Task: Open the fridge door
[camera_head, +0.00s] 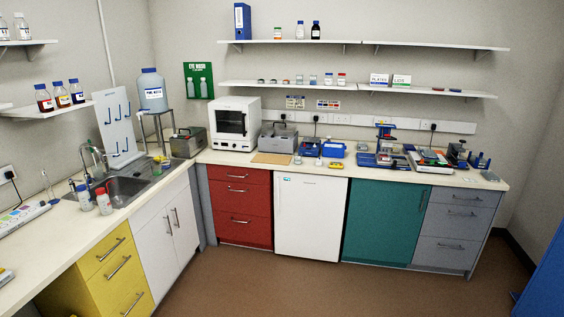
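The fridge (311,222) is a white under-counter unit in the middle of the back bench, between the red drawers and the teal cabinet. Its door looks closed and faces me, with a small blue-green label at its top left. I cannot make out a handle on it. Neither of my grippers shows in the head view.
Red drawers (240,205) stand left of the fridge and a teal cabinet (385,222) stands right of it. The brown floor (260,287) in front is clear. A blue object (545,275) stands at the right edge. Lab equipment covers much of the worktop.

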